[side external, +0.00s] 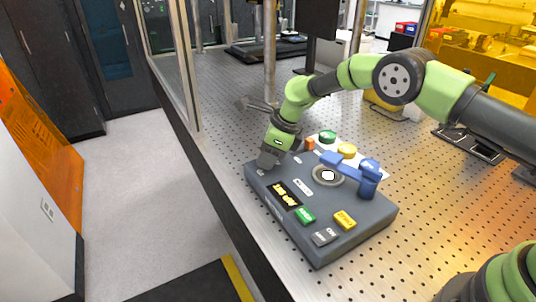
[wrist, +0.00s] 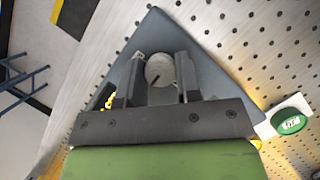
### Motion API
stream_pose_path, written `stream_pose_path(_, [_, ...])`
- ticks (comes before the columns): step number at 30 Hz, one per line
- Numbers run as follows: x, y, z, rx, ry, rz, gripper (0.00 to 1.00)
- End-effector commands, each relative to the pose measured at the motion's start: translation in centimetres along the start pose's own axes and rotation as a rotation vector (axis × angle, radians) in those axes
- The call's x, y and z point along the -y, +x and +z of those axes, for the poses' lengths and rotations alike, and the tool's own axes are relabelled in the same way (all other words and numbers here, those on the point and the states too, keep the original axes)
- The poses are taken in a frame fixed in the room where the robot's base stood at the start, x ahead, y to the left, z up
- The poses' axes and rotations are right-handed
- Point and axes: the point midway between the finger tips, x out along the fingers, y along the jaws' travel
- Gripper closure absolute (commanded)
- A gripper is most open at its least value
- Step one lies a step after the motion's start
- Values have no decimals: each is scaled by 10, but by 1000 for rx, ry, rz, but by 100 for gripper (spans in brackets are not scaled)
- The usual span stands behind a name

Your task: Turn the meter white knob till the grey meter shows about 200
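The grey meter (side external: 333,232) is a box on the perforated table with a black display (side external: 284,194) on top. Its yellow digits are too small to read. The white knob (wrist: 159,70) shows in the wrist view as a round disc with a short dark mark at its lower edge. My gripper (wrist: 161,75) has one finger on each side of the knob, and narrow gaps seem to show, so it looks open around it. In the side view my gripper (side external: 268,158) points down at the box's far left corner and hides the knob.
The box also carries a green button (side external: 305,215), a yellow button (side external: 344,220), a grey button (side external: 325,237) and a blue arm-like part (side external: 368,178) over a round ring. Green and yellow round buttons (side external: 346,151) stand behind. The table's left edge is close to the box.

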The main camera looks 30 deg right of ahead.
Motion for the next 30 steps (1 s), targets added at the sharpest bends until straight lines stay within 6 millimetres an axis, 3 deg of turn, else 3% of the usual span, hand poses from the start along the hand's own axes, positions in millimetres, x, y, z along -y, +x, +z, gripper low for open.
stream_pose_path(16, [-1, 0, 0, -2, 115, -46, 92])
stream_pose_path(17, [-1, 0, 0, -2, 115, -46, 64])
stream_pose_path(20, [-1, 0, 0, -2, 115, -46, 44])
stream_pose_path(30, [0, -4, 0, -1, 115, -47, 44])
